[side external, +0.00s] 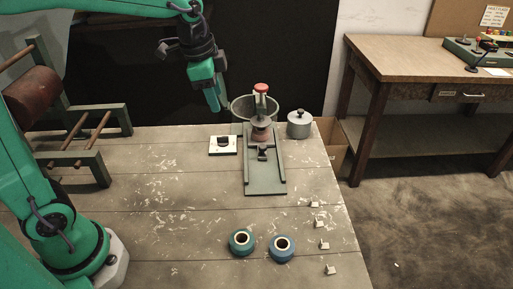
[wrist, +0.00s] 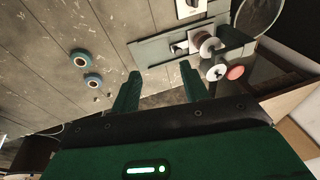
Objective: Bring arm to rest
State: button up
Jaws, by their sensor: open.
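My green arm reaches over the back of the worktable (side external: 110,225). My gripper (side external: 217,104) hangs in the air above the far part of the table, left of the winding fixture (side external: 265,178), touching nothing. In the wrist view my gripper (wrist: 160,82) shows two green fingers spread apart with nothing between them. The fixture is a grey-green base with a dark spool and an upright post with a red knob (side external: 261,87). It also shows in the wrist view (wrist: 160,50).
Two blue tape rolls (side external: 242,242) (side external: 282,248) lie near the front. Several small pale pieces (side external: 324,244) line the right edge. A wooden rack (side external: 85,150) stands left.

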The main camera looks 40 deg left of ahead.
jog(key=s+a+n+t, duration=0.1)
jog(key=s+n+t, duration=0.1)
jog(key=s+n, duration=0.7)
jog(key=s, duration=0.8)
jog(key=shift+s+a+f+t, duration=0.2)
jog(key=shift+t, duration=0.2)
